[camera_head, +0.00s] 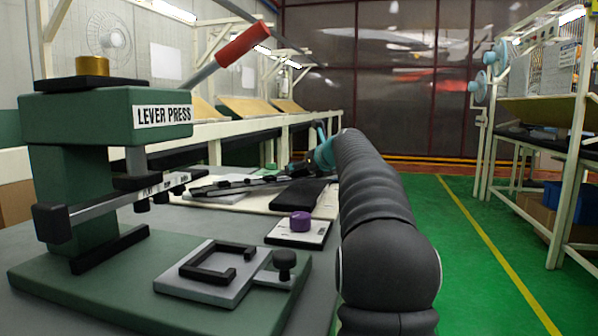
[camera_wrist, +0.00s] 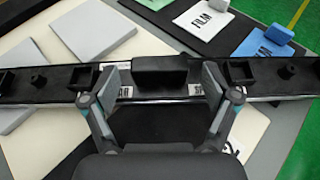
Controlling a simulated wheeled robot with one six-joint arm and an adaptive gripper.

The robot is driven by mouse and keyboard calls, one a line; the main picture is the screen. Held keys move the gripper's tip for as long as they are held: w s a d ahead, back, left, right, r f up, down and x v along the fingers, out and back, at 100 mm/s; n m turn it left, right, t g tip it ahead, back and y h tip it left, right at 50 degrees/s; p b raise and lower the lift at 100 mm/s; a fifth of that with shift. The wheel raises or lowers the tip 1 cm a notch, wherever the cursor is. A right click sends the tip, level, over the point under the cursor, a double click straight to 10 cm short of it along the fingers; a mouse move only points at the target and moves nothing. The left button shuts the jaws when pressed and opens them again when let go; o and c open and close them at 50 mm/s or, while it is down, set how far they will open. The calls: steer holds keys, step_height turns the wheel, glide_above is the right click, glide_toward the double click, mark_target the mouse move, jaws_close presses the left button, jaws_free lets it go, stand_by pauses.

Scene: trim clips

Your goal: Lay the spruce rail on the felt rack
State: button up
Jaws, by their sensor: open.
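A long dark rail (camera_wrist: 50,84) runs across the wrist view, with raised black sockets and a block-shaped grip (camera_wrist: 160,70) at its middle. I cannot make out its colour as spruce. My gripper (camera_wrist: 160,82) is open, its two fingers on either side of the grip, with gaps visible beside it. In the head view a dark rail (camera_head: 235,186) lies on the bench beyond the press, and my arm hides most of the gripper. A dark flat pad (camera_head: 298,193) lies beside it; I cannot tell whether this is the felt rack.
A green lever press (camera_head: 105,115) with a red handle (camera_head: 243,44) stands at the left. A purple knob (camera_head: 300,221) sits on a card nearby. Light grey blocks (camera_wrist: 92,31) and a white card marked FILM (camera_wrist: 204,21) lie beyond the rail. Green floor lies right.

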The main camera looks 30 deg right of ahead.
steer(key=v, duration=0.9)
steer(key=shift+s+r, duration=0.15)
steer(key=shift+s, duration=0.2)
steer(key=shift+a, duration=0.1)
